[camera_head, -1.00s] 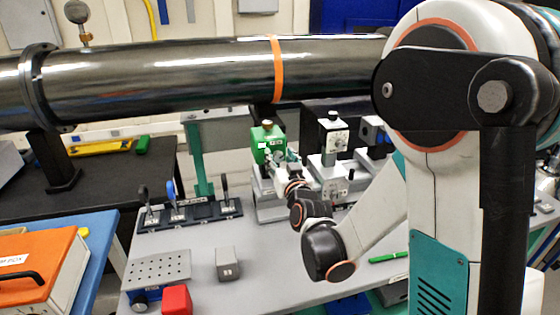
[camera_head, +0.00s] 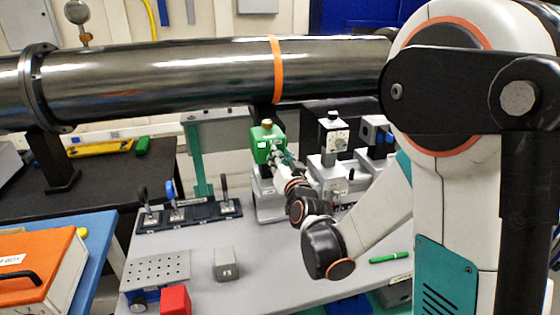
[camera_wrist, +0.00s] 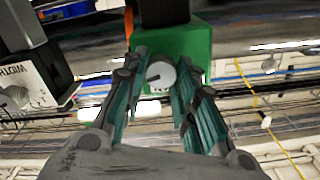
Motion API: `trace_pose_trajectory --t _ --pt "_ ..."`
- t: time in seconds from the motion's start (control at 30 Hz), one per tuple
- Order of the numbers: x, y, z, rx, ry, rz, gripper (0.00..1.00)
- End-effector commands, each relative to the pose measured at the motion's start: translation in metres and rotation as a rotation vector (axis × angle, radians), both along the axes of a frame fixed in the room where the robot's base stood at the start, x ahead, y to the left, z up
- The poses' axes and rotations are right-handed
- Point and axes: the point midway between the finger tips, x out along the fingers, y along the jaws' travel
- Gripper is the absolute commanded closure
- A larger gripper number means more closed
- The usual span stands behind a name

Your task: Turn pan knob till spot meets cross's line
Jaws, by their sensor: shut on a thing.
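A green mount (camera_head: 262,145) stands on a grey post at the back of the bench. It fills the upper middle of the wrist view (camera_wrist: 196,42). The pale round pan knob (camera_wrist: 160,75) is on its facing side, with a dark mark on its face. My gripper (camera_wrist: 162,82) has its two teal fingers on either side of the knob and is shut on it. In the head view, my gripper (camera_head: 280,157) reaches the mount from the front right, and its fingers hide the knob. I cannot make out the spot or the cross in either view.
Grey stages with a white-faced unit (camera_head: 333,140) stand close right of the mount. A long dark beam pipe (camera_head: 170,72) runs above. Lever switches (camera_head: 190,213), a grey block (camera_head: 227,263), a red block (camera_head: 175,300) and a green pen (camera_head: 388,257) are on the bench.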

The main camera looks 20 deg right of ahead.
Motion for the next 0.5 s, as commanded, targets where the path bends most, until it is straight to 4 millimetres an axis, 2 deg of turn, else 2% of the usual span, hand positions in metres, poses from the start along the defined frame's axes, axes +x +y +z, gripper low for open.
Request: trace_pose_trajectory --t 0.1,0.37,0.4,0.47,0.5 --pt "-0.0002 -0.0002 -0.0005 0.057 0.000 0.000 0.97" --pt "-0.0001 -0.0002 -0.0001 0.062 0.001 0.000 0.97" --pt "-0.0001 -0.0001 -0.0002 0.062 0.001 0.000 0.69" --pt "-0.0001 -0.0001 -0.0002 0.062 0.001 0.000 0.55" --pt "0.0000 -0.0002 -0.0002 0.061 0.001 0.000 0.53"
